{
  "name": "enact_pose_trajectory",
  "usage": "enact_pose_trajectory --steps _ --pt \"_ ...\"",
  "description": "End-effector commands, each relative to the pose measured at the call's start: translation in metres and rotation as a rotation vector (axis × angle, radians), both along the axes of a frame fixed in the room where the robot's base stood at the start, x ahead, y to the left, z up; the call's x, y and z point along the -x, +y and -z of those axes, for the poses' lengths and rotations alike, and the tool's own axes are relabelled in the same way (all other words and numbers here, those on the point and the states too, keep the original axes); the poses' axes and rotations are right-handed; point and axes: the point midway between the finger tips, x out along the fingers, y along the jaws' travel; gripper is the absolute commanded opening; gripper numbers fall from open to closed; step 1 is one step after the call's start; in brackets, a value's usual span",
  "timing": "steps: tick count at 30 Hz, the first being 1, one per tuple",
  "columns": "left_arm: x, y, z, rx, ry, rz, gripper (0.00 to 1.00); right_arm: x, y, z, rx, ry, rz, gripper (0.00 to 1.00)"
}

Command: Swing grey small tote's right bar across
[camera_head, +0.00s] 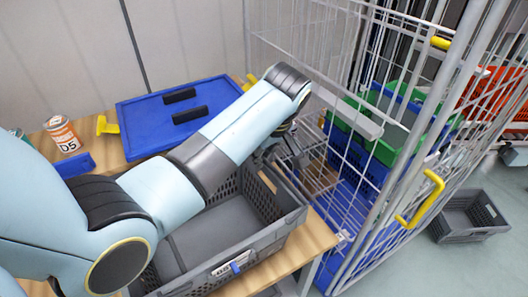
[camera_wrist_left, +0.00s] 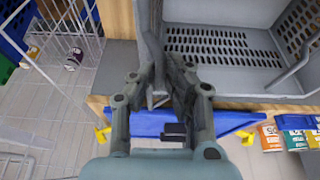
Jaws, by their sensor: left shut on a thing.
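The grey small tote (camera_head: 262,238) sits open and empty on the wooden table, with slotted walls. Its interior also shows in the left wrist view (camera_wrist_left: 222,72). My left gripper (camera_head: 290,150) is at the far right corner of this tote, by its right wall. In the left wrist view my left gripper (camera_wrist_left: 160,88) is shut on the tote's grey right bar (camera_wrist_left: 156,98), which is mostly hidden between the fingers. The opposite bar (camera_wrist_left: 296,66) lies along the other side of the tote. My right gripper is not in view.
A white wire cage trolley (camera_head: 345,75) with blue and green crates stands close to the table's right edge. A blue lid (camera_head: 150,115) lies behind the tote. Another grey tote (camera_head: 468,216) sits on the floor.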

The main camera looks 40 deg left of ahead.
Motion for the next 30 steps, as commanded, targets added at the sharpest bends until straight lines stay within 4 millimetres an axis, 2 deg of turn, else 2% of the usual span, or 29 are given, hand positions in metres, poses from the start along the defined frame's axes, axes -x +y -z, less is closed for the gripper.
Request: enact_pose_trajectory --steps 9,17,25,30 --pt "0.021 0.006 -0.002 0.002 0.004 -0.001 0.05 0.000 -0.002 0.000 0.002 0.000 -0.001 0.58" --pt "0.021 0.007 -0.003 0.001 0.003 0.000 0.05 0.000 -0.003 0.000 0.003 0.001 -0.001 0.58" --pt "0.036 0.012 0.000 -0.001 0.003 0.000 0.04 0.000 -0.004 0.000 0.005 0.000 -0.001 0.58" --pt "0.037 0.013 0.000 0.001 0.001 0.000 0.04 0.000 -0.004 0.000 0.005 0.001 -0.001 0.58"
